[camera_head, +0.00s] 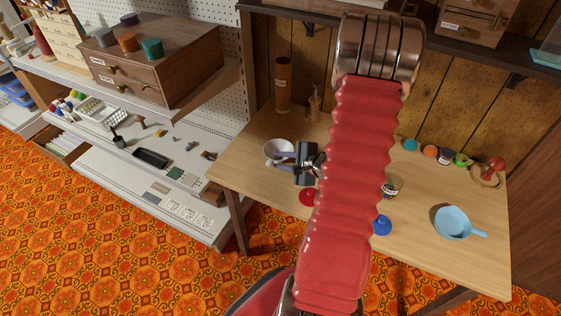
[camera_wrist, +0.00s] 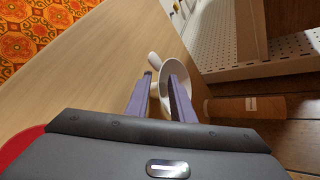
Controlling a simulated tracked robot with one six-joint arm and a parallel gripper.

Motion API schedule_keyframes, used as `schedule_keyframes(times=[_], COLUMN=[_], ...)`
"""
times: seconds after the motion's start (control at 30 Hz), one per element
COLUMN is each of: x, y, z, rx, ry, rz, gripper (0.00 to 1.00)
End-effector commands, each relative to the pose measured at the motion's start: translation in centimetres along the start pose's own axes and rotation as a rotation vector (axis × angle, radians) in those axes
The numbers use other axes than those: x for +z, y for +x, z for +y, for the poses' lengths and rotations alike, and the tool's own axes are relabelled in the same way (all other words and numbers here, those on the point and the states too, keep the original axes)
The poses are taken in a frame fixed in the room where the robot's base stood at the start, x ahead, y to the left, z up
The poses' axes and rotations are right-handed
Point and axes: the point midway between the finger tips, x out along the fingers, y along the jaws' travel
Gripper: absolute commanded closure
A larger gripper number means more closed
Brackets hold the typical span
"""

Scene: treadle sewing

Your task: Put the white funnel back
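The white funnel (camera_head: 275,147) is at the left part of the wooden table, near its left edge. In the wrist view the funnel (camera_wrist: 169,77) is just beyond the fingertips, its bowl partly hidden by the right finger, with a short white piece sticking out at upper left. My gripper (camera_head: 285,154) reaches in from the right at the funnel. In the wrist view its two purple-grey fingers (camera_wrist: 162,72) stand apart, with part of the white bowl showing through the gap. I cannot tell whether the fingers touch it.
On the table (camera_head: 250,181) are a red funnel-like piece (camera_head: 307,197), a blue one (camera_head: 382,226), a small jar (camera_head: 391,190), a light-blue pan (camera_head: 453,222) and a brown cylinder (camera_head: 283,84). A white pegboard shelf (camera_head: 150,190) stands to the left. My arm hides the table's middle.

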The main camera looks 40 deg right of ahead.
Motion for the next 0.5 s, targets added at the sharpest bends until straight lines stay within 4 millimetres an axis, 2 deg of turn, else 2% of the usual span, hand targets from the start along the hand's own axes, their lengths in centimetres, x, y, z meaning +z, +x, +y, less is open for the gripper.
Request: schedule_keyframes(times=[0.23, 0.5], x=[0.0, -0.1], y=[-1.7, -5.7], z=[-0.1, -0.2], rx=[-0.002, -0.004], ry=[0.0, 0.0], rz=[0.001, 0.004], gripper=[0.79, 0.79])
